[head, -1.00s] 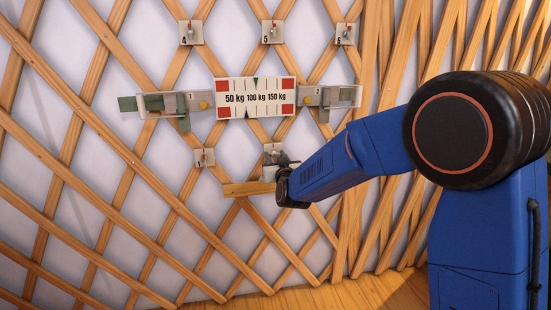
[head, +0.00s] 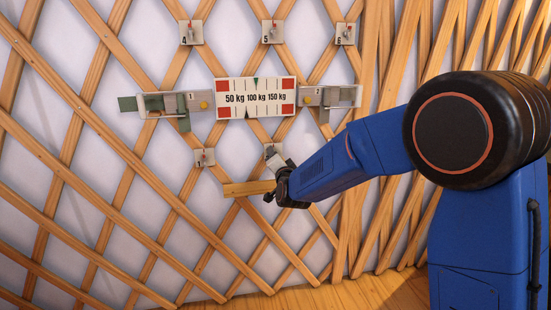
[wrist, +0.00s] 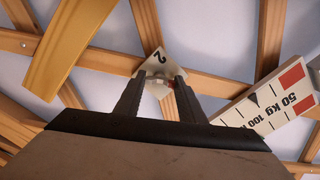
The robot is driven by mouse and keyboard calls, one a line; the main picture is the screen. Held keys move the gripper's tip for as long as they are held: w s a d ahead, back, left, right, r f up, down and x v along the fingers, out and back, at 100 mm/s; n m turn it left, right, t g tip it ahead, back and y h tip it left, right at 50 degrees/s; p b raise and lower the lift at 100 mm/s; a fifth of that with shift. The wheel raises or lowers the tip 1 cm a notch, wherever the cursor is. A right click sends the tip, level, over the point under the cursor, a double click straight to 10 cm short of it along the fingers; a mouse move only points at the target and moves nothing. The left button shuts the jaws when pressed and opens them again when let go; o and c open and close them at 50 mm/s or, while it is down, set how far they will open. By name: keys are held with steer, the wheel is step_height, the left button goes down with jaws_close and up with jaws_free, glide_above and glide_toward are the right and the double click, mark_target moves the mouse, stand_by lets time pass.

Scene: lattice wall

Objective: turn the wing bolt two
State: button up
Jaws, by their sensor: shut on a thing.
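The plate of wing bolt two (head: 269,149) is on the lattice wall, below the scale board, and is partly covered by my gripper in the head view. In the wrist view the pale plate marked 2 (wrist: 151,64) appears turned, with the wing bolt (wrist: 158,82) between the fingertips. My gripper (wrist: 160,84) is shut on the wing bolt. In the head view my gripper (head: 277,166) reaches up to the plate from below right. The exact angle of the wings is hard to see.
The scale board (head: 255,110) hangs just above, between two metal brackets (head: 160,103) (head: 340,96). A short wooden bar (head: 245,189) juts out left of my wrist.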

steer(key=shift+m, duration=3.7)
steer(key=shift+f, duration=0.1)
steer(key=o, duration=1)
steer(key=shift+o, duration=0.2)
steer(key=v, duration=1.7)
steer(key=shift+s, duration=0.2)
steer(key=shift+d, duration=0.15)
